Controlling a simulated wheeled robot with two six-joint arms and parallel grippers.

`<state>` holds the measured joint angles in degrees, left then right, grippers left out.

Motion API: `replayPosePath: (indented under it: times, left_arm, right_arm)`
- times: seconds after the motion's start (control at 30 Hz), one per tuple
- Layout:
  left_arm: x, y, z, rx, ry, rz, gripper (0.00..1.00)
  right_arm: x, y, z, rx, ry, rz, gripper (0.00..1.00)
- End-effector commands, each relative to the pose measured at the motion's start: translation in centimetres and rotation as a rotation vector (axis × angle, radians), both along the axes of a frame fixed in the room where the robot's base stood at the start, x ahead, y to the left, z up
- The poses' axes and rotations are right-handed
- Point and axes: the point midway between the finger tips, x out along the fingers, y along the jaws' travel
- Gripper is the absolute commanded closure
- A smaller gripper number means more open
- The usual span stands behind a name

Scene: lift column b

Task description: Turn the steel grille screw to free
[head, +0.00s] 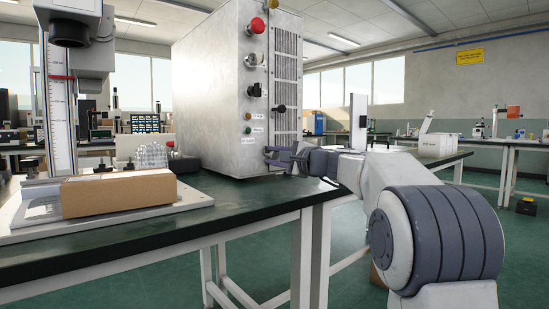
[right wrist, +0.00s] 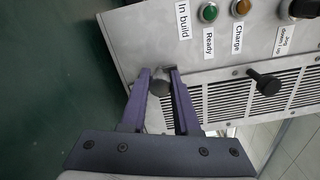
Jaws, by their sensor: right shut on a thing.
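The grey metal cabinet (head: 205,95) stands on the dark bench and has a slotted grille (head: 287,68) down its front face. My right gripper (head: 270,156) is at the grille's lower end. In the right wrist view, the fingers of my right gripper (right wrist: 161,84) are shut on a grey round-headed screw (right wrist: 159,88) at the grille's end. The fingers hide part of the screw and the panel around it. A second, black knob-like screw (right wrist: 263,83) sticks out farther along the grille and is untouched. My left gripper is in neither view.
Labelled lamps and switches, with a green button (right wrist: 208,12), line the panel beside the grille. A cardboard box (head: 118,194) lies on the white base of a column stand at left. The bench edge runs just below my right gripper.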

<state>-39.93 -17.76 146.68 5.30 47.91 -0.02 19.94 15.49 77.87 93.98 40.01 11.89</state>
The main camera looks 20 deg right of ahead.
Motion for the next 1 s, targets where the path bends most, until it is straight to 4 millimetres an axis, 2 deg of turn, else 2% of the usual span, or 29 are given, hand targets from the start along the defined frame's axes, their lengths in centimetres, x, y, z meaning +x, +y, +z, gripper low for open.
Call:
replayPosePath:
  times: [0.07,0.1,0.17,0.57,0.67,1.0]
  left_arm:
    - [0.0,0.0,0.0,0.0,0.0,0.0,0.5]
    - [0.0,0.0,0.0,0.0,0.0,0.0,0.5]
    - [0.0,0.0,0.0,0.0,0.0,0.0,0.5]
    - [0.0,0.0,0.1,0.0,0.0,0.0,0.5]
    - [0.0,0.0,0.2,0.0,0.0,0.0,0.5]
    - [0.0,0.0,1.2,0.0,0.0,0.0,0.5]
  right_arm:
    - [0.0,0.0,0.0,-0.001,0.0,0.0,1.0]
    - [0.0,0.0,0.0,-0.001,0.0,0.0,0.63]
    - [0.0,0.0,0.0,-0.001,0.0,0.0,0.4]
    - [-0.5,-0.2,0.0,0.001,0.001,-0.001,0.4]
    - [-1.8,-0.7,0.1,0.001,0.0,-0.003,0.4]
    - [-7.9,-2.9,0.2,0.001,0.0,-0.003,0.4]
